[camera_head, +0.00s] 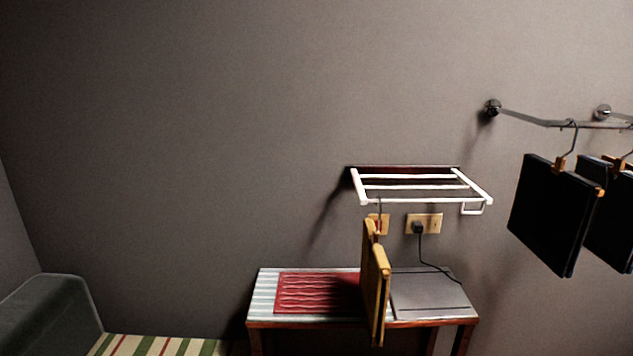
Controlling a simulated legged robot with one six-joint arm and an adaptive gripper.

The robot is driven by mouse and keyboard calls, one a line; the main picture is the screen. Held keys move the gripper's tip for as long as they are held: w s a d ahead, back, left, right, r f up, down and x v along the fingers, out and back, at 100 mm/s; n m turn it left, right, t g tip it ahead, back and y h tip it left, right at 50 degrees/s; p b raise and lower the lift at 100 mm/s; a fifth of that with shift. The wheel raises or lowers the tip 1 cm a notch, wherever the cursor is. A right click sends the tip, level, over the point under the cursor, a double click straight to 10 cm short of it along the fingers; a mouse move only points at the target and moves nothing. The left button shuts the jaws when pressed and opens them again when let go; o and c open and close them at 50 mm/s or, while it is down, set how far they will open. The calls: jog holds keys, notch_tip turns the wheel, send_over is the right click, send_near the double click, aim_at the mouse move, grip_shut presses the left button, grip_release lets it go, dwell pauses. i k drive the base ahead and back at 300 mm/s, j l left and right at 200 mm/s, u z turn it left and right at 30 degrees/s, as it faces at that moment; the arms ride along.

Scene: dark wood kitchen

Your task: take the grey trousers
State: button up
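No trousers of a clearly grey colour show. A dark, nearly black folded garment (553,215) hangs from a wooden clip hanger on the metal wall rail at the right. A second dark folded garment (611,225) hangs behind it to the right, cut by the picture edge. I cannot tell whether either is the grey trousers. A tan-yellow folded item (376,285) hangs from a hook below the white rack, seen almost edge-on. My gripper is not in view.
The metal rail (535,119) juts from the wall. A white wall rack (415,188) is above a small table (260,298) with a red mat (315,293) and a flat grey item (430,295). A black plug with a cable sits in an outlet (432,222). A dark chair (50,315) stands lower left.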

aim_at(609, 235)
jog(key=z, duration=1.4)
